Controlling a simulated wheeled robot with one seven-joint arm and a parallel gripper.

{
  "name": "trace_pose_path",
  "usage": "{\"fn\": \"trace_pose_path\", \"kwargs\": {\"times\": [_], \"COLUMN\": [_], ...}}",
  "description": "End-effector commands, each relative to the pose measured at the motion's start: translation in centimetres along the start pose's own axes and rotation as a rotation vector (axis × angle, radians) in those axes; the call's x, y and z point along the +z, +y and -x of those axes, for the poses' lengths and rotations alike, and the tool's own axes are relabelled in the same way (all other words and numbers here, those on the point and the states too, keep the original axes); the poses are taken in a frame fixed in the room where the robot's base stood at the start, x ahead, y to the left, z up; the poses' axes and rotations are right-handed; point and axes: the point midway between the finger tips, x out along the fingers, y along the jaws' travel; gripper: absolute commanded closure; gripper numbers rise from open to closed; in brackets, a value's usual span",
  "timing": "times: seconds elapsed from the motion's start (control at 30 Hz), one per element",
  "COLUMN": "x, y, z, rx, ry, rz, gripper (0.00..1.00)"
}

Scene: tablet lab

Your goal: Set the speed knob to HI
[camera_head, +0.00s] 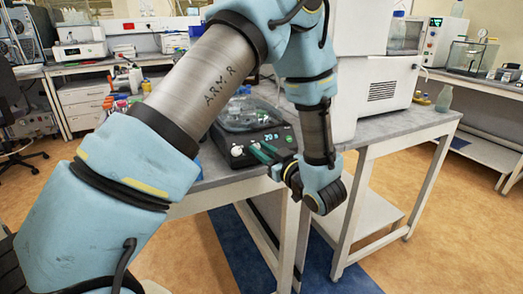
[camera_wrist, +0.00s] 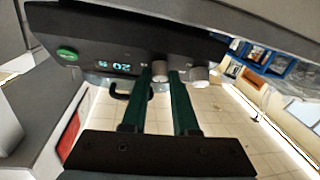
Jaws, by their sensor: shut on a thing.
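A dark shaker (camera_head: 232,141) with a lit display (camera_head: 272,136) stands at the bench's front edge. In the wrist view its front panel (camera_wrist: 95,35) shows a green button (camera_wrist: 67,54), the display (camera_wrist: 122,66) and two pale knobs. My gripper (camera_wrist: 160,74) has its two green fingers on either side of the knob nearer the display (camera_wrist: 160,69) and is shut on it. The other knob (camera_wrist: 198,73) is outside the fingers; it also shows in the head view (camera_head: 237,151). My gripper in the head view (camera_head: 261,149) partly hides the panel. I cannot read any knob markings or HI label.
A clear-lidded vessel (camera_head: 245,115) sits on the shaker. A large white machine (camera_head: 380,88) stands close on the right. Bottles and small items (camera_head: 125,90) are on the left. A dark hook shape (camera_wrist: 130,95) shows beside the left finger. The floor in front is open.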

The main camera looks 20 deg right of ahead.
Motion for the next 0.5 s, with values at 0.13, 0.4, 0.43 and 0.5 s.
{"fn": "trace_pose_path", "kwargs": {"times": [0.13,0.4,0.43,0.5], "x": [0.0,0.0,0.0,0.0], "y": [-0.01,-0.07,-0.09,-0.12], "z": [0.01,0.06,0.06,0.06], "rx": [0.0,0.015,0.02,0.037], "ry": [0.0,0.0,0.001,0.002], "rz": [-0.001,-0.021,-0.028,-0.05], "gripper": [1.0,1.0,1.0,1.0]}}
